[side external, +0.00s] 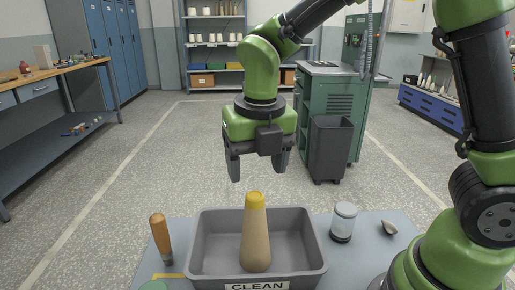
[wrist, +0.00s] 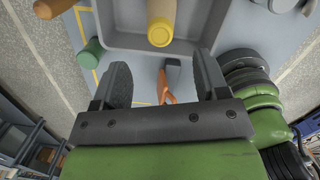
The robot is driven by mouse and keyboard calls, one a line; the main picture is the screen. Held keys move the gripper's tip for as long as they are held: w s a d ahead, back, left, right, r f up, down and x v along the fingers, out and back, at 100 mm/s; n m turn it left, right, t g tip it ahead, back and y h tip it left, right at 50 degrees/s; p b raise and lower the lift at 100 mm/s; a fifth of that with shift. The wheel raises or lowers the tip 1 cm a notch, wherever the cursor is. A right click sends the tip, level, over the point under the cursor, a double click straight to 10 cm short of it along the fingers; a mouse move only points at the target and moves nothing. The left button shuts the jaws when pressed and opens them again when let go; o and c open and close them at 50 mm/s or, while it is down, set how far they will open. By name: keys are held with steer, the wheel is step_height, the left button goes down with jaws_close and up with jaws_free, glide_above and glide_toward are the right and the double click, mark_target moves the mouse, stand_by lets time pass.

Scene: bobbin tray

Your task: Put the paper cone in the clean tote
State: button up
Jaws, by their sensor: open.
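The paper cone (side external: 255,238) is tan with a yellow tip. It stands upright inside the grey tote (side external: 202,232), which has a CLEAN label on its front. In the wrist view the yellow tip (wrist: 160,34) shows over the near edge of the tote (wrist: 120,40). My gripper (side external: 258,172) is open and empty. It hangs above the tote, apart from the cone, with its fingers higher than the cone's tip. Both fingers (wrist: 162,85) show spread in the wrist view with nothing held between them.
The wrist view shows a green cylinder (wrist: 90,54) and an orange-handled item (wrist: 163,88) on the table.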

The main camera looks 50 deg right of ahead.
steer(key=shift+s+a+r, duration=0.1)
steer(key=shift+s+r, duration=0.1)
steer(key=shift+r, duration=1.35)
steer(key=s+d+r+m+t+y, duration=0.1)
steer(key=s+m, duration=0.6)
steer(key=m, duration=1)
steer(key=s+d+r+m+t+y, duration=0.1)
steer(key=s+d+r+m+t, duration=0.2)
steer(key=m, duration=1.4)
steer(key=s+r+t, duration=0.2)
steer(key=s, duration=0.2)
steer(key=shift+d+r+m+y, duration=0.15)
steer(key=shift+d+m+y, duration=0.15)
steer(key=shift+m, duration=0.1)
